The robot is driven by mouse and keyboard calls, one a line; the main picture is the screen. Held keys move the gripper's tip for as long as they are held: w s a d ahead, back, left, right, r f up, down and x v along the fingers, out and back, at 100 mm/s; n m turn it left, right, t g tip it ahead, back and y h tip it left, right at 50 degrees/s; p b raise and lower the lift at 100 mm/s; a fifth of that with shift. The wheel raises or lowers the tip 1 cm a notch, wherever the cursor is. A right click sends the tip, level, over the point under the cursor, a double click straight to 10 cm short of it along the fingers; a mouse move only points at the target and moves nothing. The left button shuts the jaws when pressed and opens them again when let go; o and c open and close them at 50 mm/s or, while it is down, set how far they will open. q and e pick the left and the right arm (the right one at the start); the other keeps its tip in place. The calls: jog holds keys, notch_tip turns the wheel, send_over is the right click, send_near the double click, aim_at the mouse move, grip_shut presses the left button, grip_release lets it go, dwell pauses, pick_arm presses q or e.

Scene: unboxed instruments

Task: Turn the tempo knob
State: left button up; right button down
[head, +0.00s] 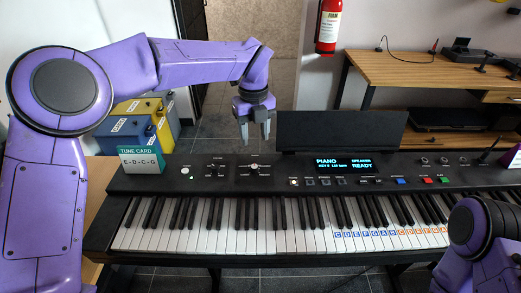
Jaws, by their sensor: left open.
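A black keyboard (140,184) stands in front of me with its panel along the back edge. Knobs sit on the left part of the panel: one set (214,168) and another knob (254,168) to its right. The labels are too small to read, so I cannot tell which is the tempo knob. My left gripper (256,138) points down, open and empty, above and behind the right knob, apart from it. The screen (343,165) shows "PIANO" and "READY". Of my right arm only a link shows at the lower right; its gripper is out of view.
A tune card (141,160) reading E-D-C-G stands at the keyboard's left end, before blue and yellow boxes (130,122). A black music rest (340,131) rises behind the screen. A wooden desk (420,70) and fire extinguisher (328,27) are at the back.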

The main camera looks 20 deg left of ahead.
pick_arm(q)
send_over(254, 166)
jog(key=f, duration=0.2)
jog(key=s+f, duration=0.1)
jog(key=f, duration=0.1)
jog(key=shift+p, duration=0.3)
jog(key=f, duration=0.2)
jog(key=w+f, duration=0.1)
jog(key=f, duration=0.2)
jog(key=shift+w+d+f+p, duration=0.1)
jog(key=shift+w+f+p, duration=0.2)
jog(key=shift+f, duration=0.1)
jog(key=shift+s+r, duration=0.15)
jog(key=shift+s, duration=0.25)
jog(key=shift+w, duration=0.1)
grip_shut()
